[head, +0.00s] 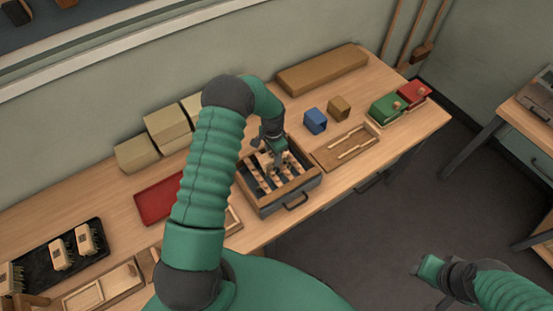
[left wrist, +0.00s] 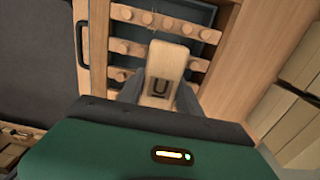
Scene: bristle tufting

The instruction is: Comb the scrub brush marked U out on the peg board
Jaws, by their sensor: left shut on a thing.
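The scrub brush marked U (left wrist: 168,62) has a pale wooden block with a dark U on its end. My left gripper (left wrist: 160,95) is shut on it, with a finger on each side. In the head view this gripper (head: 273,152) is over the peg board (head: 288,188), a grey, wood-edged box with rows of pale wooden pegs. The brush reaches over the pegs (left wrist: 150,20) in the left wrist view; its bristles are hidden, so I cannot tell whether they touch. My right gripper (head: 432,272) is away from the table at the lower right; its jaw state is unclear.
A black tray (head: 40,262) with other brushes lies at the left. A red mat (head: 160,197) is left of the board. Blue (head: 315,121) and brown (head: 339,107) blocks, a wooden tray (head: 345,146), and green (head: 387,108) and red (head: 414,93) boxes stand right.

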